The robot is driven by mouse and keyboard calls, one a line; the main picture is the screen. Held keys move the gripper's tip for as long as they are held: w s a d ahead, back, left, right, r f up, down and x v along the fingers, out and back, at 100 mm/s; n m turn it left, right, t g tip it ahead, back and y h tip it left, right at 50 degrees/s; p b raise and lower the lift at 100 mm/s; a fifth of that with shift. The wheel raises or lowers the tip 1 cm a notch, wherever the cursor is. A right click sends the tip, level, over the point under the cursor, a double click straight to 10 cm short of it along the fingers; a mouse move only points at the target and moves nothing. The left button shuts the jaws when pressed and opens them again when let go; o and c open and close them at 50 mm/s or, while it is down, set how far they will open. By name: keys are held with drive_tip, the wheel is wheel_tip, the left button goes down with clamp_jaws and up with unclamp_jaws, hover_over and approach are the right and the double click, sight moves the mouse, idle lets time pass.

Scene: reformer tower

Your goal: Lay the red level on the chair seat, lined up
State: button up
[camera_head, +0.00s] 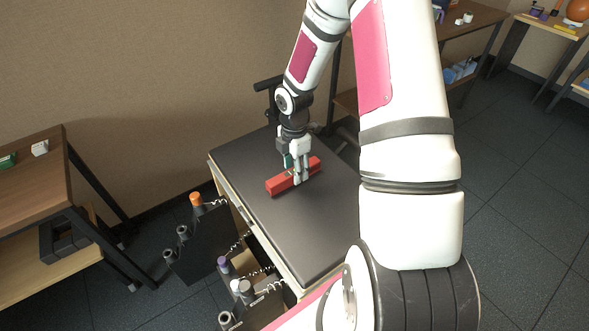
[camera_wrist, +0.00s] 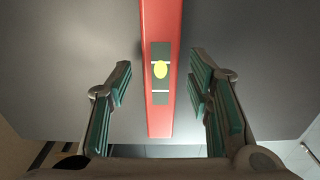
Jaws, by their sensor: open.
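The red level (camera_head: 279,184) lies on the dark padded seat (camera_head: 312,238) of the reformer chair, toward its far end. In the wrist view the level (camera_wrist: 160,112) runs up the middle of the picture, with a yellow vial showing on its top face. My gripper (camera_head: 298,174) is right at the level from above. In the wrist view my gripper's fingers (camera_wrist: 160,88) stand apart on either side of the level, with a visible gap on both sides. The level rests on the seat (camera_wrist: 70,60); part of it is hidden behind my fingers in the head view.
A wooden shelf (camera_head: 35,180) stands at the left. Dark posts with springs and coloured caps (camera_head: 195,199) line the chair's left side. More shelves (camera_head: 475,22) with small items stand at the back right. The near part of the seat is clear.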

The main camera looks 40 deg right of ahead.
drive_tip(key=s+a+r+m+h+p, duration=0.1)
drive_tip(key=s+a+r+m, duration=0.1)
drive_tip(key=r, duration=0.9)
drive_tip(key=s+a+r+m+p, duration=0.1)
drive_tip(key=s+r+m+p, duration=0.15)
drive_tip(key=r, duration=0.85)
drive_tip(key=s+a+r+m, duration=0.4)
drive_tip(key=s, duration=0.4)
drive_tip(key=s+a+r+m+t, duration=0.1)
drive_tip(key=s+a+r+m, duration=0.3)
drive_tip(key=s, duration=0.4)
drive_tip(key=s+a+r+m+y, duration=0.1)
drive_tip(key=s+a+r+m, duration=0.3)
drive_tip(key=s, duration=0.5)
drive_tip(key=shift+a+r+m+t+b, duration=0.3)
drive_tip(key=shift+r+m+t+b, duration=0.1)
drive_tip(key=shift+m, duration=0.35)
wheel_tip(320, 180, up, 13)
drive_tip(key=t+p, duration=0.2)
drive_tip(key=p, duration=0.9)
drive_tip(key=shift+d, duration=0.2)
